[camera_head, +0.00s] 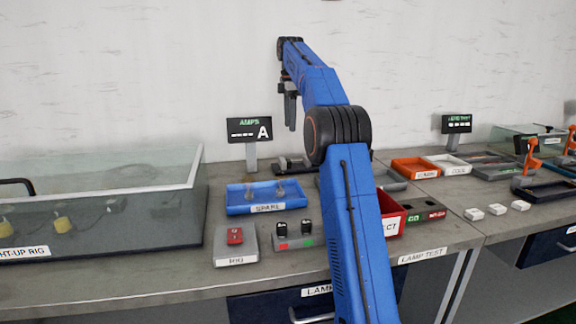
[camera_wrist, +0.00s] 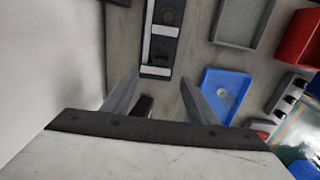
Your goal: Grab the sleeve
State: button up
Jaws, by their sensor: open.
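I cannot pick out a sleeve for certain in either view. My gripper (camera_head: 291,112) hangs open and empty, high above the back of the bench, right of the AMPS display. In the wrist view its two grey fingers (camera_wrist: 158,92) stand wide apart with nothing held. A dark fixture (camera_wrist: 161,45) with white bars lies on the bench beyond the fingertips. The low dark fixture (camera_head: 290,166) behind the blue tray seems to be the same one. A small dark object (camera_wrist: 143,106) shows between the fingers, partly hidden by my gripper body; I cannot tell what it is.
The AMPS display (camera_head: 249,130) stands near the wall. The blue SPARE tray (camera_head: 238,208) holds small clear items. A RIG block (camera_head: 236,244), a switch box (camera_head: 293,242) and a red bin (camera_head: 390,204) are nearer. A glass tank (camera_head: 100,205) fills the left.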

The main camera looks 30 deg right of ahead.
aim_at(289, 160)
notch_tip(289, 160, down, 14)
jog(key=shift+s+a+f, duration=0.1)
jog(key=shift+f, duration=0.1)
jog(key=c, duration=1.2)
jog(key=shift+r, duration=0.1)
